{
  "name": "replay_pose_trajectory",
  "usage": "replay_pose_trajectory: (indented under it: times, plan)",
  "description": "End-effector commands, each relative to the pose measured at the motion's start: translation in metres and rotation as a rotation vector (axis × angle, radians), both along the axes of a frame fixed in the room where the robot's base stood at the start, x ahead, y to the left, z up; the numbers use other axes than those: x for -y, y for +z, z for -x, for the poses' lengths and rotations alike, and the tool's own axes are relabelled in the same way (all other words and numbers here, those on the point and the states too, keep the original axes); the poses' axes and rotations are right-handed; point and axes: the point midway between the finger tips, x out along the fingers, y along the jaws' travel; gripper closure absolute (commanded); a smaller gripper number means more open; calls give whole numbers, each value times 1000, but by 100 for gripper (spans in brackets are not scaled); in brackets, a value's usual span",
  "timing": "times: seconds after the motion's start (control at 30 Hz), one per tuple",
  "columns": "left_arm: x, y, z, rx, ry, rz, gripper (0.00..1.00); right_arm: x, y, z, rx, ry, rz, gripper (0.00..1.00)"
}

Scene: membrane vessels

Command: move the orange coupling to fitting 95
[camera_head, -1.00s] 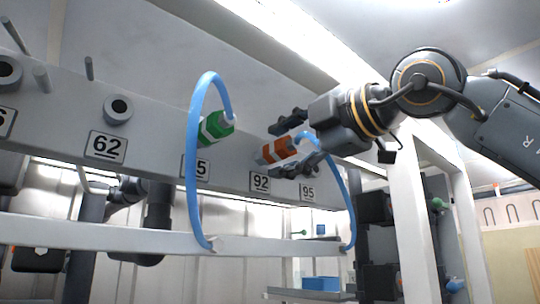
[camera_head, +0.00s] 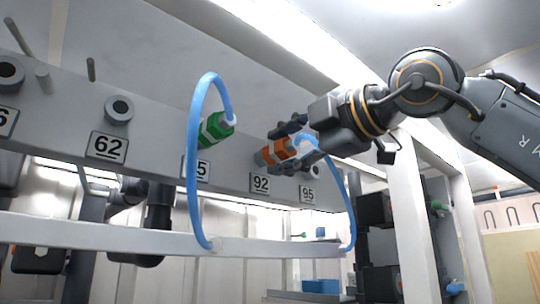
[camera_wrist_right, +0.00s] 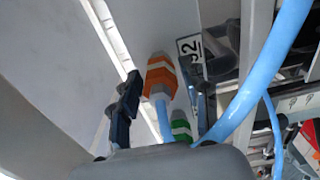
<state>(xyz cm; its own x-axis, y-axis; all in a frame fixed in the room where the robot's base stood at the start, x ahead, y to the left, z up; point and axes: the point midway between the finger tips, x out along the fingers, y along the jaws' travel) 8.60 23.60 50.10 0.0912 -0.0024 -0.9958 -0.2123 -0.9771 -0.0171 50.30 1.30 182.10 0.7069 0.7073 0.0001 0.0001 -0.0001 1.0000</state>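The orange coupling (camera_head: 275,152), banded orange and white, sits on the panel above label 92 (camera_head: 260,184), with a blue hose at its outer end. My right gripper (camera_head: 290,146) has one finger above and one below the coupling in the head view. In the right wrist view the orange coupling (camera_wrist_right: 160,80) lies between the fingers, with a gap to the left finger (camera_wrist_right: 124,108); the gripper looks open. Fitting 95 (camera_head: 312,171) is a grey stub above label 95 (camera_head: 308,195), partly behind the lower finger. My left gripper is not in view.
A green coupling (camera_head: 214,129) with a looping blue hose (camera_head: 193,150) stands left of the orange one. Fitting 62 (camera_head: 119,109) is bare, farther left. A white rail (camera_head: 120,232) runs below the panel. A white post (camera_head: 411,200) stands at the right.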

Motion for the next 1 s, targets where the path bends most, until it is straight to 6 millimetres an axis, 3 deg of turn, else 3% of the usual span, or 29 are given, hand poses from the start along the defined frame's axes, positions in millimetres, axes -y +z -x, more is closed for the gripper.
replay_pose_trajectory:
  times: [0.03,0.17,0.2,1.0]
  plan:
    - [0,0,0,0,0,0,65,0,0,0,0,0,0,71]
    - [0,0,0,0,0,0,65,0,0,0,0,0,0,97]
    - [0,0,0,0,0,0,65,0,0,0,0,0,0,100]
    - [2,-14,-1,2,-1,2,65,19,-1,18,0,-1,0,100]
